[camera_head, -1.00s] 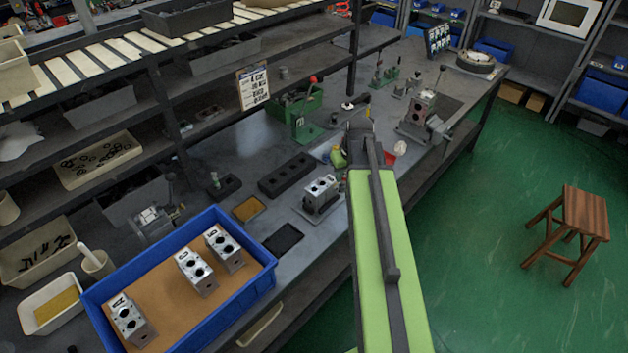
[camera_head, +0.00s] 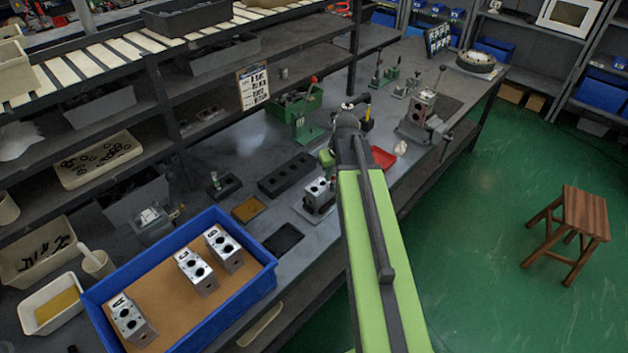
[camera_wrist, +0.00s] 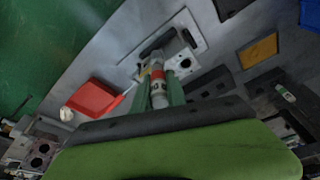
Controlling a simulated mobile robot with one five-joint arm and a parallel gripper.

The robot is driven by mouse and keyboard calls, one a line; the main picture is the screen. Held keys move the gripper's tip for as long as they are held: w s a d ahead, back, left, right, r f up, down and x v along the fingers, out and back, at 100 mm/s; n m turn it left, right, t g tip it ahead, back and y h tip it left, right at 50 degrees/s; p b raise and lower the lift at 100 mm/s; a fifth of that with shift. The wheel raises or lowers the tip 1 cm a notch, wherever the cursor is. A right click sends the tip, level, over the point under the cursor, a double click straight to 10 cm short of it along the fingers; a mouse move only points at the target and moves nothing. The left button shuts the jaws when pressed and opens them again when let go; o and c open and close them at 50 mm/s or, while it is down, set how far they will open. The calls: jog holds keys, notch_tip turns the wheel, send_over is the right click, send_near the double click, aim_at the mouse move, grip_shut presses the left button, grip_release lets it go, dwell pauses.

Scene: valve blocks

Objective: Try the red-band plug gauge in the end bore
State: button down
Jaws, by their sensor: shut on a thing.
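In the wrist view, my gripper (camera_wrist: 159,74) has its two green fingers shut on the red-band plug gauge (camera_wrist: 157,76), a grey cylinder with a red band. A metal valve block (camera_wrist: 182,60) with dark bores lies just beyond the fingers, on a pale plate. The gauge's far end is close to the block. I cannot tell whether it touches or enters a bore. In the head view, the block (camera_head: 318,190) stands on the bench, left of my arm. My arm hides most of the gripper there.
A blue tray (camera_head: 262,282) at the front left holds three lettered blocks. A black slotted rack (camera_head: 287,176), a dark mat (camera_head: 283,239) and a yellow-lined tray (camera_head: 248,208) lie near the block. A red tray (camera_head: 383,157) lies beyond my arm, and a green press (camera_head: 304,128) stands behind.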

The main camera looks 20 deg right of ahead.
jog(key=shift+w+a, duration=0.55)
jog(key=shift+a, duration=0.3)
jog(key=shift+w+a, duration=0.55)
jog(key=shift+a, duration=0.25)
jog(key=shift+w+a, duration=0.55)
jog(key=shift+a, duration=0.3)
jog(key=shift+w, duration=0.2)
jog(key=shift+w, duration=0.35)
jog(key=shift+f+b, duration=0.8)
jog(key=shift+r, duration=0.1)
dwell(0.7)
jog(key=shift+r+p, duration=0.6)
jog(key=shift+p, duration=0.1)
